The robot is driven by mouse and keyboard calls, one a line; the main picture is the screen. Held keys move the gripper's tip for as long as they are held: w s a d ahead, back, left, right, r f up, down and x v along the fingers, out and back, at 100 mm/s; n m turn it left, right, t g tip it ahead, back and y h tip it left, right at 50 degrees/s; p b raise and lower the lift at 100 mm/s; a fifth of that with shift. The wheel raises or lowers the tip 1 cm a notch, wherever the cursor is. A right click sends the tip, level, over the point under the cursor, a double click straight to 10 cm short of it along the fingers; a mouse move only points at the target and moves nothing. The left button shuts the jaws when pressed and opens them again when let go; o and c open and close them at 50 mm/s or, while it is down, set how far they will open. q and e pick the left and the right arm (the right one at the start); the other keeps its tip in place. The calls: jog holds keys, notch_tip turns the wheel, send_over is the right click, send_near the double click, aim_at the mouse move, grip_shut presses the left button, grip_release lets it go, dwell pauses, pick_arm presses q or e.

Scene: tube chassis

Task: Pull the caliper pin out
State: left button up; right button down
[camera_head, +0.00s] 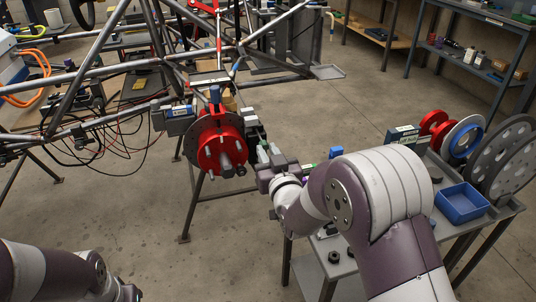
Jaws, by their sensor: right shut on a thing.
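The red hub (222,146) with its dark brake disc stands at the corner of the tube chassis, its stub shaft facing me. The caliper (251,121), a grey and dark block, sits at the right edge of the disc. My right gripper (264,154) is at the caliper's lower right side, shut on what appears to be the caliper pin. The pin is too small and too covered by the fingers to make out clearly. My left arm shows only at the bottom left corner; its gripper fingers are not visible.
A grey cart (308,275) stands under my right arm, with a blue bin (461,203), red rings and grey discs on it. Chassis tubes (90,70) and loose wires lie left of the hub. The floor (140,225) between my arms is clear.

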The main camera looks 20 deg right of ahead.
jog(key=shift+w+f, duration=0.1)
jog(key=shift+w, duration=0.05)
jog(key=c, duration=1)
grip_release()
jog(key=s+p, duration=0.2)
jog(key=s, duration=1)
jog(key=shift+s+d, duration=0.2)
jog(key=shift+s, duration=0.2)
